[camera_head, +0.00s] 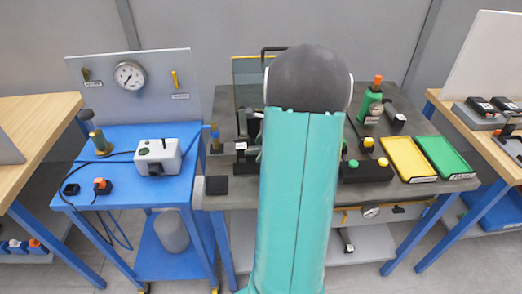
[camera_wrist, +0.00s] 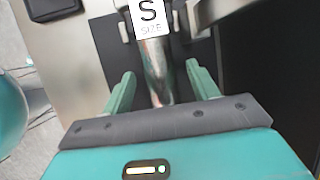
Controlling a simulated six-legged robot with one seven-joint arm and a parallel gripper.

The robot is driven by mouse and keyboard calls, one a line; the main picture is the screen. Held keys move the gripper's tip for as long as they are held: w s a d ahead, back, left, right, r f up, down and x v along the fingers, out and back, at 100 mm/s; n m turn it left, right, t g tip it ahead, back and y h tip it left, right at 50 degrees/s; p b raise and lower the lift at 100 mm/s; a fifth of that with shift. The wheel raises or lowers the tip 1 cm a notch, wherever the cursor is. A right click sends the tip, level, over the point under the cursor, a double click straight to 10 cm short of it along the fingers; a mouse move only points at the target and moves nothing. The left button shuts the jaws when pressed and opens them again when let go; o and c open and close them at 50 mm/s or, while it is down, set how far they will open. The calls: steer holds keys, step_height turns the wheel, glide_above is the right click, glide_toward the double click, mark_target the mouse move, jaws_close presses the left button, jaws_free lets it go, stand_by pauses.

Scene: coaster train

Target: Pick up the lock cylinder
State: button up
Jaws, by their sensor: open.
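In the wrist view, a shiny metal cylinder (camera_wrist: 155,68) lies lengthwise between my fingers; I take it for the lock cylinder. A white tag (camera_wrist: 152,14) reading "S SIZE" shows at its far end. My gripper (camera_wrist: 159,74) is open, with one green finger on each side of the cylinder and a visible gap to each. Whether the fingers are level with it or above it is hard to tell. In the head view, my arm hides most of the gripper and the cylinder.
A blue table (camera_head: 130,185) with a white box (camera_head: 157,156) stands left. A wooden table (camera_head: 35,125) is further left.

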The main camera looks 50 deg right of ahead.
steer(key=shift+f, duration=0.15)
stand_by(0.3)
jaws_close()
stand_by(1.1)
steer(key=shift+w, duration=0.1)
